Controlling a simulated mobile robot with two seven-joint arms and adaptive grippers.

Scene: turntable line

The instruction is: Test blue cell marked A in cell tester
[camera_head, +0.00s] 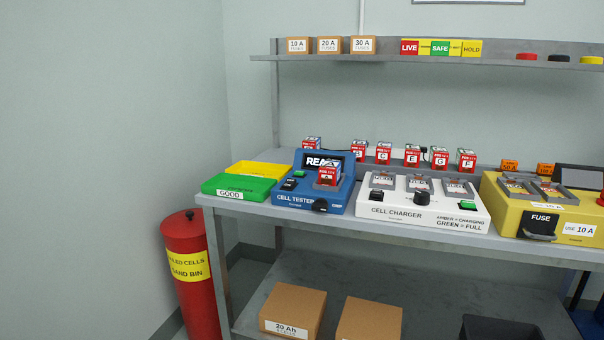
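The blue cell tester (312,201) stands on the bench, left of the white charger. Its screen (318,160) shows text starting with "REA"; the rest is hidden. A red-fronted cell (328,175) stands upright in or on the tester, in front of the screen; its small label looks like A. Its front looks red, and I see no clearly blue cell. Several similar red-fronted cells stand along the back of the bench, among them C (384,152), E (412,155), G (439,156) and F (466,160). Neither of my grippers is in view.
A green GOOD tray (238,186) and a yellow tray (259,168) lie left of the tester. A white cell charger (421,209) and a yellow fuse unit (541,220) stand to its right. A red bin (188,285) stands on the floor at left. A shelf (430,61) runs above.

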